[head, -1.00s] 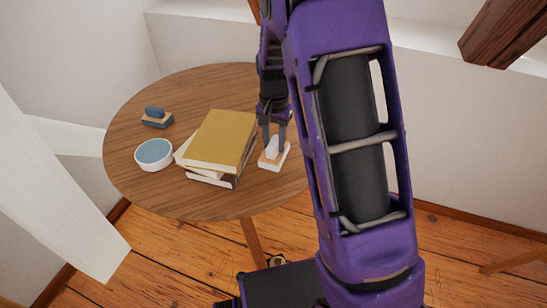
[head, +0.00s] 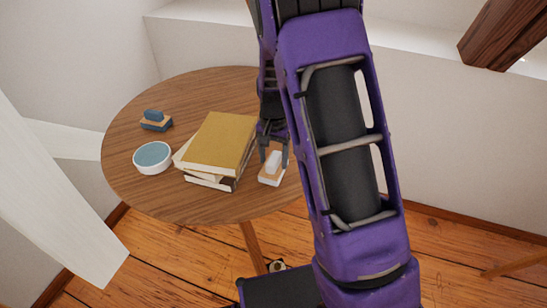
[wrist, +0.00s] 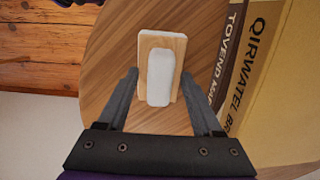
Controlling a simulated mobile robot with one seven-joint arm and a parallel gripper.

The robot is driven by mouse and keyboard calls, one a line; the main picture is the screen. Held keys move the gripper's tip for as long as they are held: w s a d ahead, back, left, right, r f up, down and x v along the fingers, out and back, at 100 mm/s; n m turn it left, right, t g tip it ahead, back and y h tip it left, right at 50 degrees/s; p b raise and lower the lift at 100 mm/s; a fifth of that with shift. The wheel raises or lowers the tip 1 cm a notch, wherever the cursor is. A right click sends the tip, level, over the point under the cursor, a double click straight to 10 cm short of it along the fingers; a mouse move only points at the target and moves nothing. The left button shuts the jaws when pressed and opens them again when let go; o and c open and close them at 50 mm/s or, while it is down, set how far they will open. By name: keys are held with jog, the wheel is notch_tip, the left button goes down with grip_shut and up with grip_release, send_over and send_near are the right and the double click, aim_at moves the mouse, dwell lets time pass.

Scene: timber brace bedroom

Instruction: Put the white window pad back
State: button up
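The white window pad (head: 270,176) lies on the round wooden table, right of the book stack. It has a pale wooden base and a rounded white handle. In the wrist view the pad (wrist: 171,38) lies flat below and ahead of my gripper, handle up. My gripper (head: 275,150) is open above it. In the wrist view the two fingertips of my gripper (wrist: 160,73) stand on either side of the handle, with gaps, holding nothing. A similar blue pad (head: 155,120) lies at the table's far left.
The stack of books (head: 219,142) stands close left of the white pad. A white round dish with a blue-grey top (head: 153,156) is further left. The round table (head: 190,90) has bare wood behind the books and along its front. A white slanted beam (head: 60,190) stands at left.

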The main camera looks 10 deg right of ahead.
aim_at(274, 158)
notch_tip(274, 158, up, 12)
jog(key=p, duration=0.2)
dwell(0.4)
dwell(0.4)
